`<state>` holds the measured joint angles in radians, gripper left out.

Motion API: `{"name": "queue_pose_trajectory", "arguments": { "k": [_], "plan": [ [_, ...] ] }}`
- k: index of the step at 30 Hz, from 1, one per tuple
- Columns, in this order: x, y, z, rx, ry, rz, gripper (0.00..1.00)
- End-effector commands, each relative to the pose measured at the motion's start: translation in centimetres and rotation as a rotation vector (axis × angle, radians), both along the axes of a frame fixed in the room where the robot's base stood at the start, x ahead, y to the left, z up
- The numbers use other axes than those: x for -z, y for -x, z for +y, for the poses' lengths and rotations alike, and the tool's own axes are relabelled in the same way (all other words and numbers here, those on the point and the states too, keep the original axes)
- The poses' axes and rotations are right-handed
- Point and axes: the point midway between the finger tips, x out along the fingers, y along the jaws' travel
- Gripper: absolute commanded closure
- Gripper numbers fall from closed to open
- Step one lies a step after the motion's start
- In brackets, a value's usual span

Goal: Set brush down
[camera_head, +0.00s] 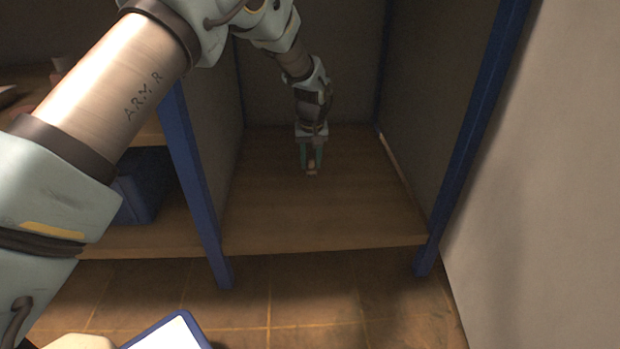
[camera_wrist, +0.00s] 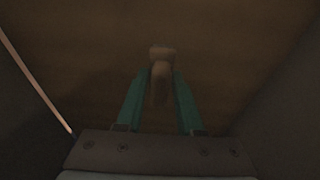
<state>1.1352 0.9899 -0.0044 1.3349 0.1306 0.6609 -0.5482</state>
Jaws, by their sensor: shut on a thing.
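My gripper (camera_head: 311,160) reaches down into a shelf compartment, above its wooden board (camera_head: 310,213). Its teal fingers are shut on the brush (camera_wrist: 160,72), a small light-brown piece that shows between and just past the fingertips in the wrist view. In the head view the brush (camera_head: 311,172) is a tiny pale shape at the fingertips, close to the board. I cannot tell whether it touches the board. Most of the brush is hidden by the fingers or too dark to make out.
Grey side panels and blue posts (camera_head: 480,110) bound the compartment left and right. The board around my gripper is clear. A thin light strip (camera_head: 393,160) runs along the right panel. A blue bin (camera_head: 142,185) sits in the compartment to the left.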

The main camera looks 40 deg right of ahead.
Motion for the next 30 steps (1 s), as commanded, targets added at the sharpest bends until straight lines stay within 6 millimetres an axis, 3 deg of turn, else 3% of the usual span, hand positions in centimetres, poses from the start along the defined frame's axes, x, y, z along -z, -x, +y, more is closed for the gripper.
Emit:
{"name": "queue_pose_trajectory", "arguments": {
  "k": [1,5,13,25,26,30],
  "plan": [
    [1.2,0.0,0.0,0.0,0.0,0.0,1.0],
    [2.2,0.0,0.0,0.0,0.001,-0.001,1.0],
    [6.3,0.0,0.0,0.0,0.001,-0.001,1.0],
    [6.5,0.0,0.0,0.0,0.001,-0.001,1.0],
    [6.5,0.0,0.0,0.0,0.001,-0.001,0.62],
    [6.5,0.0,0.0,0.0,0.001,-0.001,0.46]
  ]
}}
